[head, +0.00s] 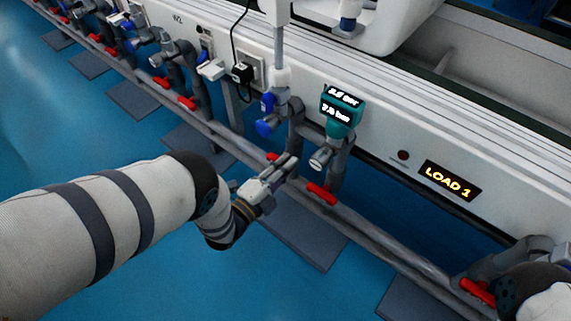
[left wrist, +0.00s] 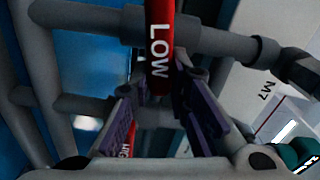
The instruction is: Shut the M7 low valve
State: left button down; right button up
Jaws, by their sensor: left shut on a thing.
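The M7 low valve's red handle (left wrist: 160,45), marked LOW, stands upright between the fingers of my left gripper (left wrist: 158,90) in the left wrist view. My left gripper also shows in the head view (head: 285,170), shut at the pipes below the teal gauge. A red handle (head: 272,157) shows just behind its fingers, partly hidden. Another red handle (head: 322,193) lies along the pipe to the right of the gripper. The M7 label (left wrist: 267,90) is on the white panel at the right of the wrist view. My right gripper is not in view.
A teal gauge (head: 341,110) and a blue-knobbed valve (head: 266,126) stand just above the gripper. Grey pipes (head: 375,240) run along the bench front. A LOAD 1 display (head: 449,181) is to the right.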

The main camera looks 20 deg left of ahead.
pick_arm(q)
jog(key=shift+f+m, duration=0.25)
jog(key=shift+m, duration=0.75)
jog(key=c, duration=1.5)
grip_release()
jog(key=v, duration=1.2)
